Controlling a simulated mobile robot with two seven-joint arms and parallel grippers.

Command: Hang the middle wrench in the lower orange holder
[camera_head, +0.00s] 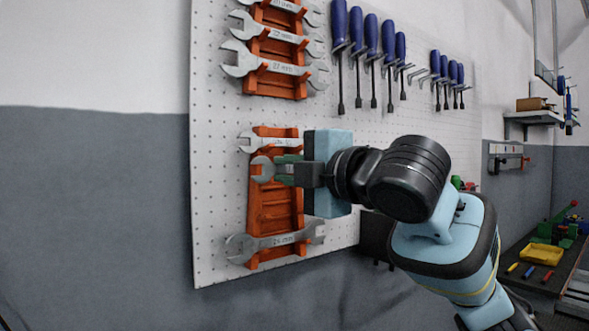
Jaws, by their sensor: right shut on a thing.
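The lower orange holder (274,208) is fixed on the white pegboard. A wrench (246,145) lies across its top and a larger wrench (250,244) lies across its bottom. Between them is the middle wrench (262,169), its open jaw end showing at the holder's left edge. My right gripper (284,172) is in front of the holder and shut on the middle wrench. The gripper hides the rest of that wrench, so I cannot tell whether it rests on the holder's pegs. My left gripper is not in view.
An upper orange holder (272,83) carries several wrenches. Several blue screwdrivers (371,40) hang to its right. A dark bench with a yellow tray (541,254) stands at the far right. The pegboard (217,200) left of the holder is clear.

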